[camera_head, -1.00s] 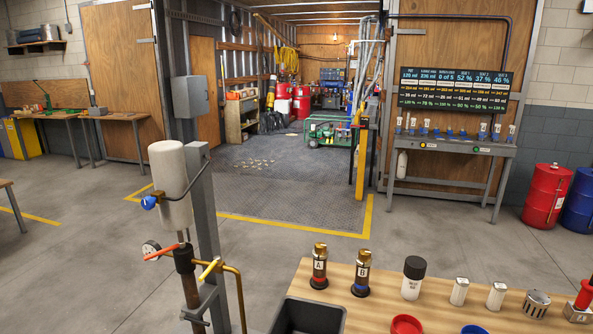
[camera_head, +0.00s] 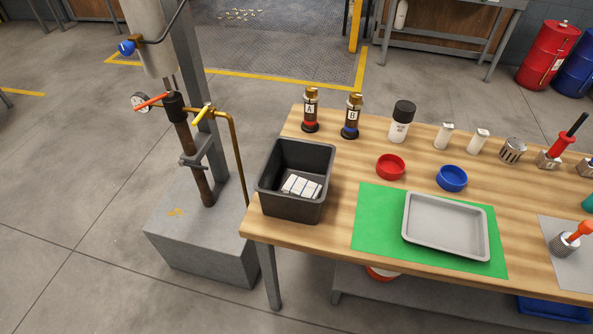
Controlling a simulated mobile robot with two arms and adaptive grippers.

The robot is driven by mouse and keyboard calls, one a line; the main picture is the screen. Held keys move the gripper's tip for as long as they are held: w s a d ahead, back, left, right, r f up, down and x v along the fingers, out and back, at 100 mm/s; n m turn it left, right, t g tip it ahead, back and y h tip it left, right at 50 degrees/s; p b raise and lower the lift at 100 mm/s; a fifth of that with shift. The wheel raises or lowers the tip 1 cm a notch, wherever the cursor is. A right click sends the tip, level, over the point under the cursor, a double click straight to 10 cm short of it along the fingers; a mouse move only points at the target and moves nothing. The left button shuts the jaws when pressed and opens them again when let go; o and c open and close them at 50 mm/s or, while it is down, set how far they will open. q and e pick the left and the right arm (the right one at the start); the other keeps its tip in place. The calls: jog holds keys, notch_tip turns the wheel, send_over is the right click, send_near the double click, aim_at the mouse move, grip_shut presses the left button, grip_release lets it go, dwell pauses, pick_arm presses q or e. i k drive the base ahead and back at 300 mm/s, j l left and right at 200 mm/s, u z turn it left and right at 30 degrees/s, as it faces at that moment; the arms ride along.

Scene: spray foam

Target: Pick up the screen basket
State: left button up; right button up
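A small metal cup with slotted or perforated sides (camera_head: 513,151), which looks like the screen basket, stands upright on the wooden table toward the back right. A second grey, mesh-like cylinder (camera_head: 562,245) with an orange handle lies tilted on a grey mat (camera_head: 553,228) at the right edge; I cannot tell for certain which is the named basket. Neither of my grippers is in view.
On the table (camera_head: 335,225) are a black bin (camera_head: 264,190) with white packets, bottles A (camera_head: 310,112) and B (camera_head: 351,118), red (camera_head: 390,166) and blue (camera_head: 451,179) rings or caps, and a grey tray (camera_head: 409,238) on a green mat (camera_head: 372,218).

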aim_at(566, 243)
jog(key=z, duration=2)
jog(key=u, duration=0.45)
